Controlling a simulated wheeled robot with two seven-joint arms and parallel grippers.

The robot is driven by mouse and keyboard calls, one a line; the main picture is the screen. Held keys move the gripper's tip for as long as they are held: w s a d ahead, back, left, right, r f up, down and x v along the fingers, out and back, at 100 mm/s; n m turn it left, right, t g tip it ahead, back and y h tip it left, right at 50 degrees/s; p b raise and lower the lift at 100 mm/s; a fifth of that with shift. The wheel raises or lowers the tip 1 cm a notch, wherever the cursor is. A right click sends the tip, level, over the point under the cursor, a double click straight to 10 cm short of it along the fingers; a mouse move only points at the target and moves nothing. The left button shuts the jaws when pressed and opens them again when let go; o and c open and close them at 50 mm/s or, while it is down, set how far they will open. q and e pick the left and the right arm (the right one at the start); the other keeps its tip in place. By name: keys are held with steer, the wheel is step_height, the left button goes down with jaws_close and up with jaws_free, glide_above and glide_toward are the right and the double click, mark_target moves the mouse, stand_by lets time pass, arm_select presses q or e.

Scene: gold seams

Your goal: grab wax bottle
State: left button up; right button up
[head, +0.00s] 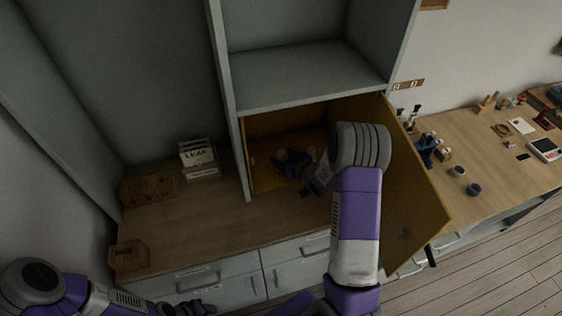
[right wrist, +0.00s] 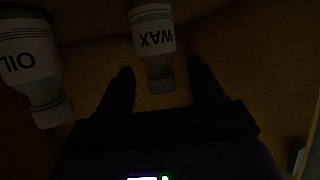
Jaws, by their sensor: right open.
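The wax bottle (right wrist: 153,38), white with a dark WAX label, shows upside down in the dark right wrist view. Its cap (right wrist: 161,82) lies between the two fingers of my right gripper (right wrist: 160,70); the fingers are open, with a gap on both sides of the cap. In the head view my right gripper (head: 294,165) is inside the open yellow-lined cabinet (head: 262,128). I cannot make out the wax bottle's label there. My left gripper (head: 190,308) is low at the left, small and dark, and its jaws cannot be read.
A white OIL bottle (right wrist: 30,62) stands left of the wax bottle in the right wrist view. The cabinet door (head: 412,190) hangs open on the right, close beside my right arm. A card holder (head: 198,158) and wooden boards (head: 148,188) sit on the counter.

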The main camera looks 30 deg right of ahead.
steer(key=shift+x, duration=0.85)
steer(key=shift+r, duration=0.1)
steer(key=shift+c, duration=0.5)
steer(key=c, duration=1)
